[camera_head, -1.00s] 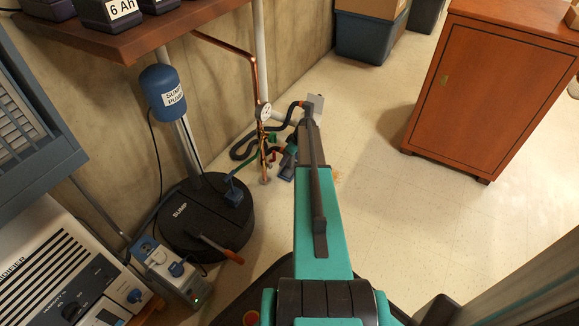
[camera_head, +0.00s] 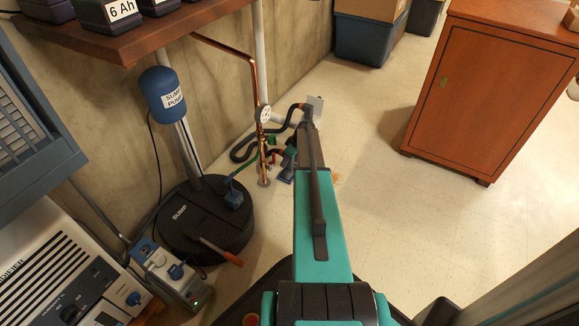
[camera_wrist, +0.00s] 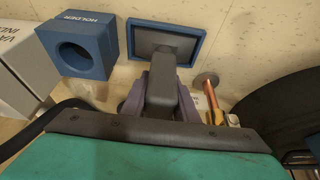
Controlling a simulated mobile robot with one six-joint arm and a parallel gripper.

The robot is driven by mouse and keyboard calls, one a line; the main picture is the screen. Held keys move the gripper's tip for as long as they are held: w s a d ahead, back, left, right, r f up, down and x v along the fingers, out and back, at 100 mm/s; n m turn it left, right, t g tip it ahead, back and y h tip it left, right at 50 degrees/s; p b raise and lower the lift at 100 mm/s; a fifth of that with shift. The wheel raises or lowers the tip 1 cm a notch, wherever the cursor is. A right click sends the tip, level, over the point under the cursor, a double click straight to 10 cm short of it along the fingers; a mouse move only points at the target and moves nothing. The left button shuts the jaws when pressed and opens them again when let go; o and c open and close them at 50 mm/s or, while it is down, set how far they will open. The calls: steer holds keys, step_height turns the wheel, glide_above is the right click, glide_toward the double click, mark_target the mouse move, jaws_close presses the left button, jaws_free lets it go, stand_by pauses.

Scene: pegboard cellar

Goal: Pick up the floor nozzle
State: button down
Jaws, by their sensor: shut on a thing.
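In the wrist view, a dark grey piece that looks like the floor nozzle (camera_wrist: 163,82) stands between the purple-grey fingers of my gripper (camera_wrist: 160,98). The fingers are shut on it from both sides. Its far end overlaps a blue-rimmed tray (camera_wrist: 198,30) with a grey inside. I cannot tell whether it touches the tray. In the head view my own arm hides most of the gripper and the nozzle.
A blue holder block (camera_wrist: 105,28) with a round hole stands left of the tray, beside a pale box (camera_wrist: 22,80). Copper pipe (camera_head: 255,80) and a black sump drum (camera_head: 205,225) are left of my arm. Floor is clear before the wooden cabinet (camera_head: 490,90).

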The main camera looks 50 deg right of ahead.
steer(key=shift+r, duration=0.1)
steer(key=shift+r+p, duration=0.55)
steer(key=shift+r, duration=0.15)
steer(key=shift+a+p+v, duration=0.25)
steer(key=shift+p+v, duration=0.55)
steer(key=shift+v, duration=0.4)
steer(key=s+a+r+p, duration=0.1)
steer(key=s+a+p, duration=0.2)
steer(key=s, duration=1.1)
steer(key=shift+s+a+p, duration=0.2)
steer(key=shift+s+p, duration=0.15)
steer(key=shift+p, duration=0.35)
steer(key=shift+f, duration=0.35)
